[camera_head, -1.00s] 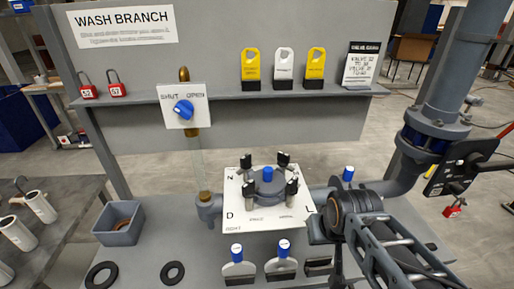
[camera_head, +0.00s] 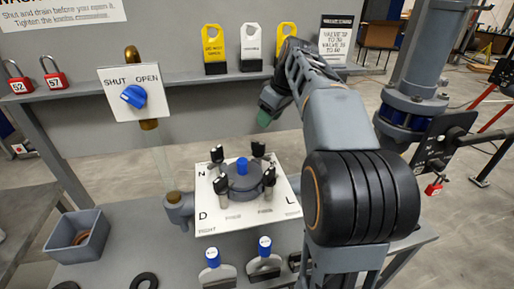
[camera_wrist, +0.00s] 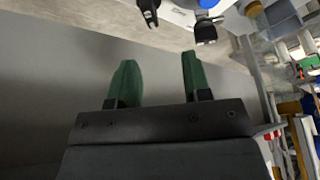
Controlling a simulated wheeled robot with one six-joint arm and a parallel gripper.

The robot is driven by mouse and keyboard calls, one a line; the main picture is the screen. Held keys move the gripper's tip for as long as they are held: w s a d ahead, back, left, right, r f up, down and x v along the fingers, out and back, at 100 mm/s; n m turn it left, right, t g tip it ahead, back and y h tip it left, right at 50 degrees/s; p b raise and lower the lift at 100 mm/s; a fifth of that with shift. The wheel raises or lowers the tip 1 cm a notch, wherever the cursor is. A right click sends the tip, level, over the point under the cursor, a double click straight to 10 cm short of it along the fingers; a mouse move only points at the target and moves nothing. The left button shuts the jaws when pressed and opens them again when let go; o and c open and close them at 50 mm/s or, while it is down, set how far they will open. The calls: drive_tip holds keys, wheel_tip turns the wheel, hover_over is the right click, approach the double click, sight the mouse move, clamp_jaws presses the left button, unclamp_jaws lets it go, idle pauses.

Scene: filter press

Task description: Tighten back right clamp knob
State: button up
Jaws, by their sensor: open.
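The back right clamp knob (camera_head: 258,149) is black and stands at the rear right of the round grey filter lid (camera_head: 241,182). Other black knobs stand at the back left (camera_head: 216,154), front left (camera_head: 221,185) and front right (camera_head: 270,178). A blue cap (camera_head: 242,165) tops the lid's middle. My gripper (camera_head: 264,118) is above and behind the back right knob, apart from it, with one green finger showing. In the wrist view my gripper (camera_wrist: 159,78) is open and empty. Two black clamp parts (camera_wrist: 148,10) (camera_wrist: 205,33) show beyond its fingertips; I cannot tell which is which.
A white lettered plate (camera_head: 220,225) lies under the lid. A shelf panel with yellow and white tags (camera_head: 214,50) stands behind my gripper. A blue valve handle (camera_head: 134,97) is at left, and a grey pipe column (camera_head: 418,70) at right. Blue-topped items (camera_head: 264,258) stand in front.

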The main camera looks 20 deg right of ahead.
sight(257, 142)
drive_tip(key=shift+n, duration=0.4)
drive_tip(key=x, duration=0.4)
drive_tip(key=d+x, duration=0.1)
drive_tip(key=x, duration=0.3)
drive_tip(key=w+b+x, duration=0.1)
drive_tip(key=x, duration=0.4)
drive_tip(key=shift+d, duration=0.15)
clamp_jaws()
